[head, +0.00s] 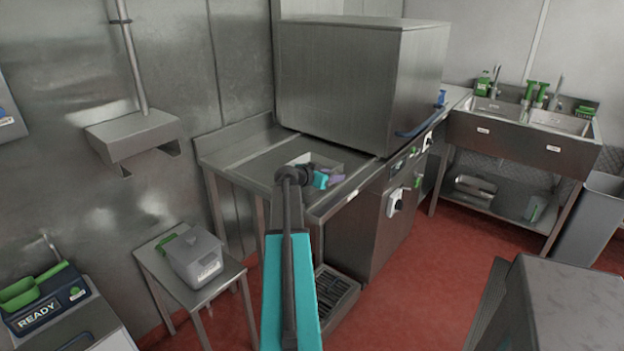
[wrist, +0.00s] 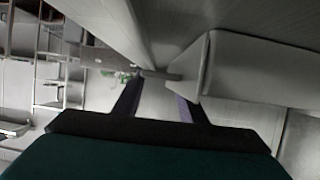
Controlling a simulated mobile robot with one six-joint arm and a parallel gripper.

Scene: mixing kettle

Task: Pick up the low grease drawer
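A shallow steel box (head: 345,160), which may be the grease drawer, sits on the steel counter in the head view, partly hidden behind my arm and gripper. My gripper (head: 338,179) is low over the counter, at the near side of this box. In the wrist view my gripper (wrist: 158,98) has its two dark fingers spread apart with nothing clearly held. A grey box-like part (wrist: 255,68) with a short stub (wrist: 158,74) lies just beyond and right of the fingertips. I cannot tell whether the fingers touch it.
A large steel hood unit (head: 345,85) stands right behind the box. A slotted dark tray (head: 336,292) is low by the cabinet. A small table (head: 160,275) with a lidded grey container (head: 192,257) stands left. Red floor (head: 425,270) is open at right.

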